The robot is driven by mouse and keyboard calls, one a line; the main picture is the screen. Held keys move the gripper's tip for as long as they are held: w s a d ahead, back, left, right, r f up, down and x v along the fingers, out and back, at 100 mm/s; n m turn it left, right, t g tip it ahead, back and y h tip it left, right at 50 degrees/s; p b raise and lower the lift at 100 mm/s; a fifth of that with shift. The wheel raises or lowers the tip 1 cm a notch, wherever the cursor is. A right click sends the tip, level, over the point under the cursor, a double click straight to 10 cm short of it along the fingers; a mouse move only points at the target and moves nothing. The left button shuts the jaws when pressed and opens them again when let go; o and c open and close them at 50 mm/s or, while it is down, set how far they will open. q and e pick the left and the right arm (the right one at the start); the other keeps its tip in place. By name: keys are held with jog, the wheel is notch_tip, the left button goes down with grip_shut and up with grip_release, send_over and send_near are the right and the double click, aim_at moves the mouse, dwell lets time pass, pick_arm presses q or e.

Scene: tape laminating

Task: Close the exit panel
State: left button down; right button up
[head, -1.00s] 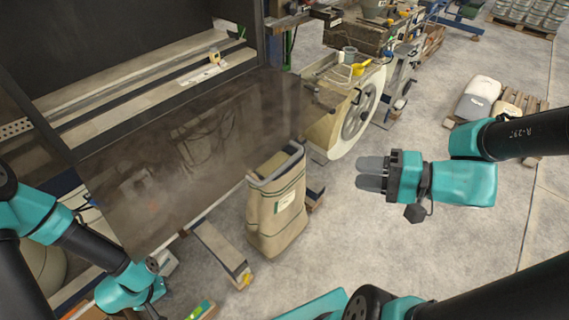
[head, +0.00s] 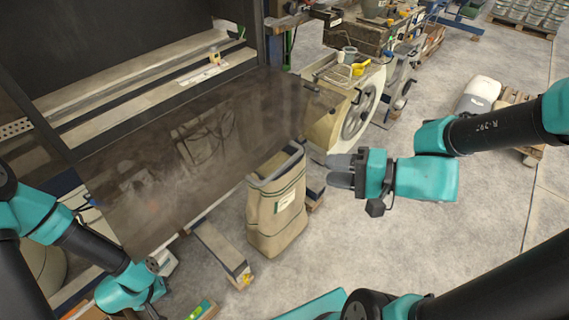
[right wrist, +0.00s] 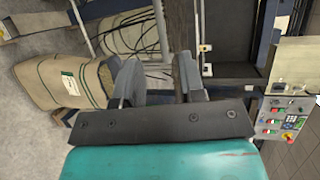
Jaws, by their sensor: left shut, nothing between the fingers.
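The exit panel (head: 200,155) is a large dark, see-through, glossy sheet. It hangs open, sloping out from the machine over the floor in the head view. My right gripper (head: 341,171) is to the right of the panel in the head view, apart from it, with its fingers pointing left. Its fingers are spread and empty, with a gap between them in the right wrist view (right wrist: 158,80). My left arm is at the lower left, beside the panel's left edge. Its fingers do not show.
A beige bag-like bin (head: 277,205) stands on the floor below the panel's right side. A cream machine with a wheel (head: 355,115) stands behind my right gripper. A control box with buttons (right wrist: 287,118) shows in the right wrist view.

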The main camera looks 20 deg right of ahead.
aim_at(285, 163)
jog(key=x, duration=1.1)
jog(key=shift+w+a+f, duration=0.1)
jog(key=shift+w+a, duration=0.05)
jog(key=shift+c, duration=0.4)
grip_shut()
